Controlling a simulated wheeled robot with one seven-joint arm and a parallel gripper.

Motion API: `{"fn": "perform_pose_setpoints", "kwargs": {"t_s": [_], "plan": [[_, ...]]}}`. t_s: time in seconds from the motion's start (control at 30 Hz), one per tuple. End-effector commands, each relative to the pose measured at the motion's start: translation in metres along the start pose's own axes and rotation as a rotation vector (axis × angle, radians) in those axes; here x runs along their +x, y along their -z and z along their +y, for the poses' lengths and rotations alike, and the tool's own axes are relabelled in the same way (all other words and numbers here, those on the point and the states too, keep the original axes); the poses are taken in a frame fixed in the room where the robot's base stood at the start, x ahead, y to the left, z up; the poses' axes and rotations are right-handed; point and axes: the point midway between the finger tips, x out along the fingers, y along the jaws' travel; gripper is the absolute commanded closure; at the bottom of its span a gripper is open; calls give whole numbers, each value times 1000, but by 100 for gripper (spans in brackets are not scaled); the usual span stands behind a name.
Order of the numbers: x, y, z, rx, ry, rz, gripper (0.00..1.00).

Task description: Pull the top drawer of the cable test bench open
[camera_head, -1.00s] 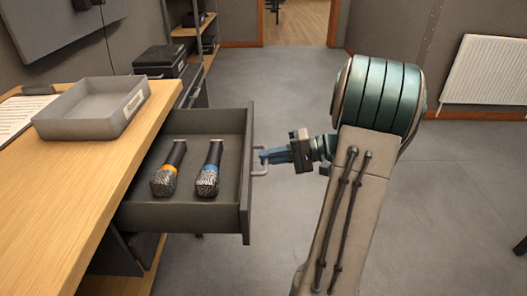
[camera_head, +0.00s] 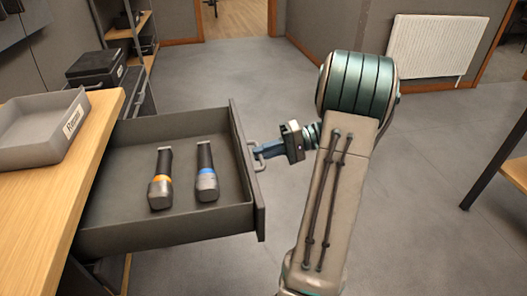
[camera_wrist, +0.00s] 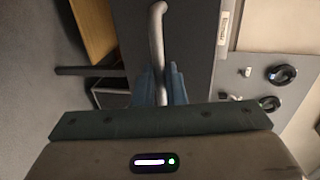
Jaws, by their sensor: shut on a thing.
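The top drawer (camera_head: 120,226) of the wooden-topped bench (camera_head: 62,190) stands well open, sticking out to the right of the bench. Two microphones lie in it, one with an orange band (camera_head: 161,180) and one with a blue band (camera_head: 206,174). The drawer's grey bar handle (camera_head: 257,157) is on its front. My gripper (camera_head: 262,151) is shut on the handle from the right. In the wrist view the blue fingers (camera_wrist: 161,88) close around the handle (camera_wrist: 157,40). The fingertips' far side is hidden.
A grey tray (camera_head: 50,153) with a label stands on the bench top. A black case (camera_head: 98,68) and a shelf rack (camera_head: 135,30) are behind the drawer. A table (camera_head: 515,170) is at the right edge. The floor (camera_head: 440,130) between is clear.

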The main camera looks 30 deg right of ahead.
Motion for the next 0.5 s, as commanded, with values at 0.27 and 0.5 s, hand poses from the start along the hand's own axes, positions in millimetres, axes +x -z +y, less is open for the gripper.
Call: {"fn": "perform_pose_setpoints", "kwargs": {"t_s": [0.27,0.5], "plan": [[-1,1,-1,-2,0,6,69],[-8,1,-1,-1,0,5,69]]}}
